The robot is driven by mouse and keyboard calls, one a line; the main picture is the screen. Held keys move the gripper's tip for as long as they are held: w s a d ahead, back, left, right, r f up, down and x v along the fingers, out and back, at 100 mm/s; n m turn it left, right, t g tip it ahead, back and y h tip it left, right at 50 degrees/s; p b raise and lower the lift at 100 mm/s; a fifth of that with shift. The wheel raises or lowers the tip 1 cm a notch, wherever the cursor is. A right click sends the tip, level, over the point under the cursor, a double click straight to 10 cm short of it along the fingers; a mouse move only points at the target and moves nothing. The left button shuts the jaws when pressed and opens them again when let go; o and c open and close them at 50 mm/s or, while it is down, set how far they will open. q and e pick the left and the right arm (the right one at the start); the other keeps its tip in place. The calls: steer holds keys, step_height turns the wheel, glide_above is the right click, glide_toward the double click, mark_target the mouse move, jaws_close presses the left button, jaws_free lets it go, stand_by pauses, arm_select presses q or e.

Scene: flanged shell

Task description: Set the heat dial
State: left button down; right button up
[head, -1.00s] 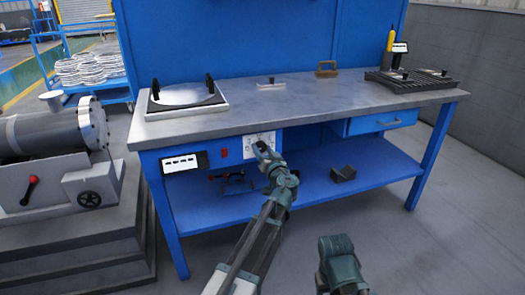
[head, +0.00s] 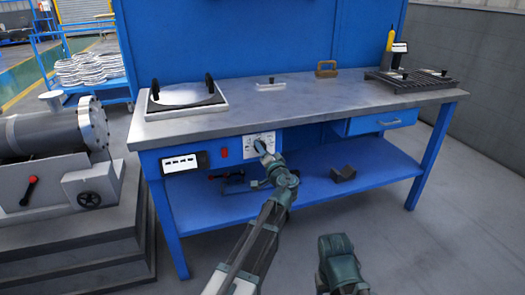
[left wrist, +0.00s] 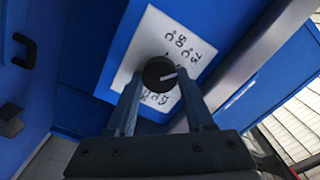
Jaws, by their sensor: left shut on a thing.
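The heat dial (left wrist: 160,73) is a round black knob with a white pointer line. It sits on a white plate (left wrist: 160,38) printed with temperature marks, some partly hidden by the knob and fingers. In the head view the plate (head: 250,141) is on the blue front of the bench. My left gripper (left wrist: 157,82) is shut on the dial, one finger on each side of it. In the head view my left gripper (head: 261,147) reaches the plate and covers the dial. The pointer line points toward the right in the wrist view. The fingers of my right gripper do not show.
A red switch (head: 224,153) and a white display panel (head: 182,162) are left of the plate. The benchtop (head: 290,95) above holds a framed plate (head: 186,97) and a dark grate (head: 412,80). A lower shelf (head: 310,195) lies beneath.

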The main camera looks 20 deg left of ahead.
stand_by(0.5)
arm_select(q)
steer(key=shift+c, duration=1.4)
jaws_free()
steer(key=v, duration=1.4)
